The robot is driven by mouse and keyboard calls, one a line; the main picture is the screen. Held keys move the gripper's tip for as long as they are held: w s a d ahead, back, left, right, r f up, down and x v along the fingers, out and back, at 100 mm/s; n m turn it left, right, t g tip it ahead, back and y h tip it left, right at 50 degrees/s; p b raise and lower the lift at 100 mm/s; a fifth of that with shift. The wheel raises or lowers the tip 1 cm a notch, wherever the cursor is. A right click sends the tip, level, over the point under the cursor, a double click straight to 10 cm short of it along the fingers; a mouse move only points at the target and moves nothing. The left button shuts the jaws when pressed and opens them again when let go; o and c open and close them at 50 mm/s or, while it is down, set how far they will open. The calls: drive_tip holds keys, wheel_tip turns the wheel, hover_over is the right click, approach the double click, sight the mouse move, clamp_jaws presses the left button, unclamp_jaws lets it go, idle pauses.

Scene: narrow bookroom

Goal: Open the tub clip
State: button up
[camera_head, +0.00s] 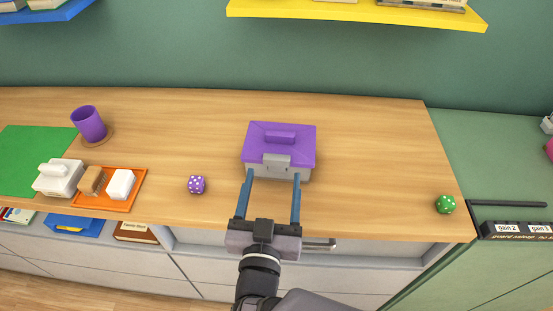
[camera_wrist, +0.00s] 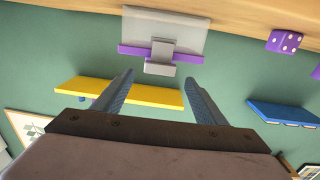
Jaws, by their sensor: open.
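The tub (camera_head: 251,170) stands on the wooden counter, with a pale grey body and a purple lid (camera_head: 262,148) that lies shut on top. Its grey clip (camera_head: 277,160) sits at the middle of the front, across the seam between lid and body. The wrist view shows the tub (camera_wrist: 192,38) upside down, with the clip (camera_wrist: 160,56) lying over the purple lid edge. Whether the clip is latched is unclear. My gripper (camera_head: 272,175) is open and empty in front of the tub, its blue fingers (camera_wrist: 159,78) pointing at it, one either side of the clip.
A purple die (camera_head: 197,184) lies left of the tub, a green die (camera_head: 445,204) far right. An orange tray (camera_head: 120,201) with small blocks, a white container (camera_head: 60,178) and a purple cup (camera_head: 89,123) stand left.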

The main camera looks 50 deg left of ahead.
sight(276, 162)
drive_tip(key=shift+p+x, duration=0.8)
drive_tip(key=shift+x, duration=2.8)
drive_tip(key=shift+c, duration=0.3)
drive_tip(key=c, duration=1)
